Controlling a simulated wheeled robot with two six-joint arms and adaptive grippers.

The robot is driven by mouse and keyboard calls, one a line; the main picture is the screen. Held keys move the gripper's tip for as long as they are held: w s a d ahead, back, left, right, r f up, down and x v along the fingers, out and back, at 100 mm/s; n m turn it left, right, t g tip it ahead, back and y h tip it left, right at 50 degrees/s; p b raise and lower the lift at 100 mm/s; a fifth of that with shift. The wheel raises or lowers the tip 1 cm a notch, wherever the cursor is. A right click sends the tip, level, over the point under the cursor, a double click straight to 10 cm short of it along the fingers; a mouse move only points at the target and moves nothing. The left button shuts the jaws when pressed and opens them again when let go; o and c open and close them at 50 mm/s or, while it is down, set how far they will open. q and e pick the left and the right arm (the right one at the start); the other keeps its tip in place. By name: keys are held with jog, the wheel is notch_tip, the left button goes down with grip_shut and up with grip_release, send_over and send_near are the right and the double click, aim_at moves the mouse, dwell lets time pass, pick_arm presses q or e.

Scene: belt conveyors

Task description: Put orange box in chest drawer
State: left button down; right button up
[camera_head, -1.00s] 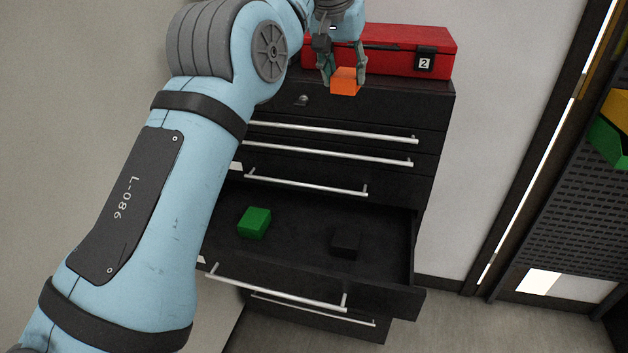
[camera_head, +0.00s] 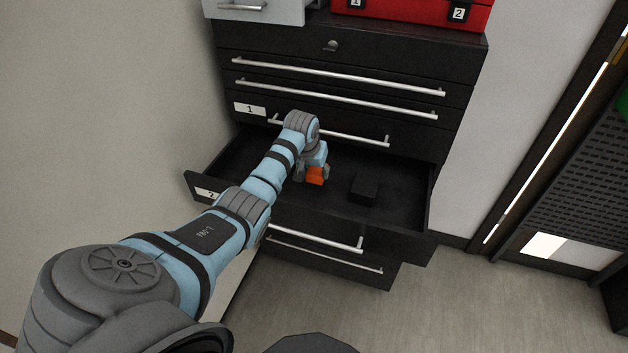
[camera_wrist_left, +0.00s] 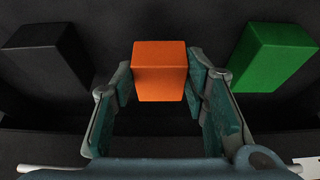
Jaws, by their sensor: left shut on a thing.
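The orange box (camera_head: 315,175) is between the fingers of my left gripper (camera_head: 313,177), inside the open drawer (camera_head: 405,207) of the black chest. In the left wrist view the orange box (camera_wrist_left: 160,70) sits between both fingertips of the left gripper (camera_wrist_left: 160,85), which is shut on it. The drawer floor is close beneath; I cannot tell whether the box touches it. A black box (camera_head: 364,188) lies to the right in the drawer. A green box (camera_wrist_left: 274,57) shows in the left wrist view, hidden behind my arm in the head view. My right gripper is not in view.
Closed drawers with metal handles (camera_head: 340,77) are above the open one. A red case (camera_head: 420,12) and a grey drawer unit (camera_head: 255,10) stand on the chest top. A wall is on the left; open floor (camera_head: 440,300) lies at the right front.

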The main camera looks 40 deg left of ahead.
aim_at(314, 177)
pick_arm(q)
notch_tip(314, 177, down, 4)
jog(key=shift+w+f+b, duration=0.1)
jog(key=shift+b, duration=0.25)
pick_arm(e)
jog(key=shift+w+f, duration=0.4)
pick_arm(q)
jog(key=c, duration=0.9)
grip_release()
jog(key=shift+c, duration=0.2)
jog(key=shift+r, duration=0.45)
jog(key=p+v, duration=0.3)
jog(key=v, duration=0.8)
jog(key=shift+r, duration=0.25)
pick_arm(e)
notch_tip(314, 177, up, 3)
